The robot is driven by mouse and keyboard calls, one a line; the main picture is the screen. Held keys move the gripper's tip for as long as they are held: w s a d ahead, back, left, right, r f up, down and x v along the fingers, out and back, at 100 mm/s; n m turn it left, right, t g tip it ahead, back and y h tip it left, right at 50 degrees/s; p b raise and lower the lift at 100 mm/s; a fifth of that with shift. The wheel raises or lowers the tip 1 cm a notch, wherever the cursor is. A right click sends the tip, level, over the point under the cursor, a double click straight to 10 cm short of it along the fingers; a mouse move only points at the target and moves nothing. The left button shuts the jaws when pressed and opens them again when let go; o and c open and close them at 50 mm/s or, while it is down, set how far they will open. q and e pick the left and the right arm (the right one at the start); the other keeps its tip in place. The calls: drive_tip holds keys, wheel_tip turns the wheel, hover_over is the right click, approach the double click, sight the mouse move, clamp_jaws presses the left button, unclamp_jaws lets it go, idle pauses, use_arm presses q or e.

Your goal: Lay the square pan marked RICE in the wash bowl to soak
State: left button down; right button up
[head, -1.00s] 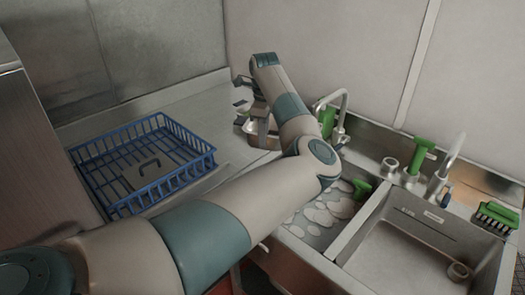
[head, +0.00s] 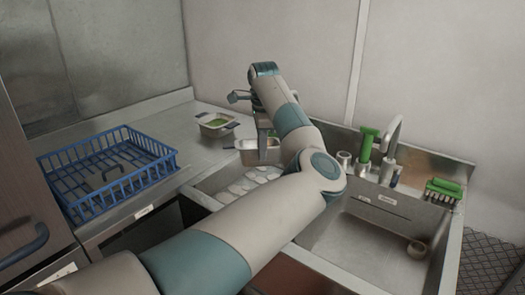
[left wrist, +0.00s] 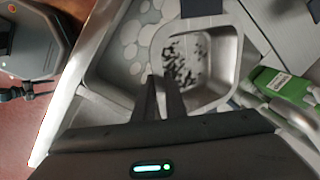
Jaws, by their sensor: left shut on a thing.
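My left gripper (head: 264,143) is shut on the square metal pan (head: 247,156), whose dark handle sticks out to the left. In the left wrist view the fingers (left wrist: 165,88) pinch the near side of the pan (left wrist: 228,68), which has dark residue on its floor. The pan is over the back part of the wash bowl, the left basin (head: 208,188) with pale foam. It looks roughly level; its height above the water is hard to tell. No RICE mark is readable. My arm hides part of the basin. My right gripper is not in view.
A second pan (head: 217,124) with green contents stands on the back counter. A blue rack (head: 108,170) sits at left.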

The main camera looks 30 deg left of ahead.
use_arm(q)
drive_tip(key=shift+f+b, duration=0.5)
drive_tip(key=shift+f, duration=0.45)
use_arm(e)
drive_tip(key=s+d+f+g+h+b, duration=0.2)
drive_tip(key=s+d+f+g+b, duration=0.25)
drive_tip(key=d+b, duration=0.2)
use_arm(q)
wheel_tip(320, 180, down, 23)
drive_tip(key=b, duration=0.5)
drive_tip(key=shift+f+b, duration=0.35)
drive_tip(key=shift+f, duration=0.15)
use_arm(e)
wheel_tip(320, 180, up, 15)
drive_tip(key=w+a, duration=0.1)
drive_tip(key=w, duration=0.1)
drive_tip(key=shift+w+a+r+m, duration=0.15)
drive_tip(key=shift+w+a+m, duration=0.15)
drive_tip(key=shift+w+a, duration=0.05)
use_arm(q)
drive_tip(key=c, duration=1.3)
unclamp_jaws()
drive_tip(key=shift+f, duration=0.1)
drive_tip(key=shift+o, duration=0.2)
